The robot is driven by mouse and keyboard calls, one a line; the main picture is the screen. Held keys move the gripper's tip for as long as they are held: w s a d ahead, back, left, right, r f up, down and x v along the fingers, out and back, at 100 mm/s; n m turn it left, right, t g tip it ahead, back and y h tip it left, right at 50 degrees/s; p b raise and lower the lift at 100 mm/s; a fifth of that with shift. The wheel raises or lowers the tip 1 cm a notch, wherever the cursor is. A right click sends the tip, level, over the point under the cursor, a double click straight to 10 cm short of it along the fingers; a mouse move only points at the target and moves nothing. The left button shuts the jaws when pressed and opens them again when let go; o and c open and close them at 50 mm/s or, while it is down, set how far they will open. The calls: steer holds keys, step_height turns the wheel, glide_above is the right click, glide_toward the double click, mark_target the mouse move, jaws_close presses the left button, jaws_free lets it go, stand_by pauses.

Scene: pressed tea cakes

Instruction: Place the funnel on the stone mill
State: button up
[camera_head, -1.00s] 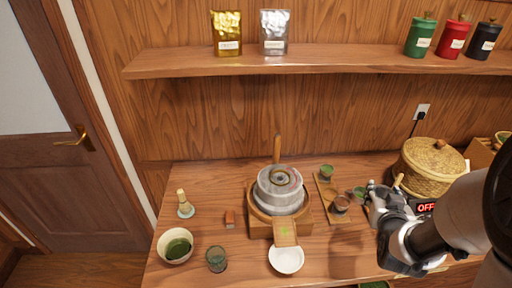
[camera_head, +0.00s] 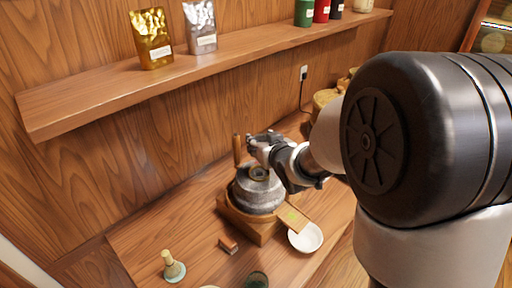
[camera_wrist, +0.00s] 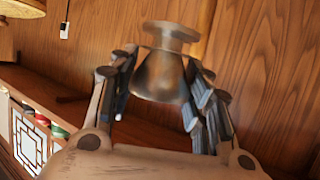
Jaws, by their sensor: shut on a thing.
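The grey stone mill (camera_head: 257,194) sits on its wooden base (camera_head: 240,222) on the counter, with an upright wooden handle (camera_head: 237,149) at its back. My gripper (camera_head: 258,146) is above the mill's top, just right of the handle. In the wrist view a brownish metal funnel (camera_wrist: 163,72) sits between my two fingers, which are shut on it. In the head view I cannot make out the funnel apart from the gripper. The mill is not in the wrist view.
A white bowl (camera_head: 305,238) stands before the mill's wooden chute. A whisk on a stand (camera_head: 172,267), a small reddish-brown block (camera_head: 229,245) and a dark green cup (camera_head: 255,281) stand at the front left. A shelf (camera_head: 110,95) with bags and tins runs above.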

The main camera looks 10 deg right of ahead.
steer(key=shift+w+a+f, duration=0.1)
steer(key=shift+a+f, duration=0.1)
steer(key=shift+a, duration=0.2)
steer(key=shift+a+f, duration=0.15)
steer(key=shift+f, duration=0.1)
steer(key=f+b, duration=0.1)
steer(key=f, duration=0.1)
steer(key=f+b, duration=0.2)
steer(key=shift+d+f, duration=0.2)
steer(key=shift+f, duration=0.1)
steer(key=shift+f+b, duration=0.55)
steer(key=shift+b, duration=0.05)
steer(key=shift+f+b, duration=0.5)
steer(key=shift+b, duration=0.05)
steer(key=o, duration=1.2)
steer(key=shift+o, duration=0.2)
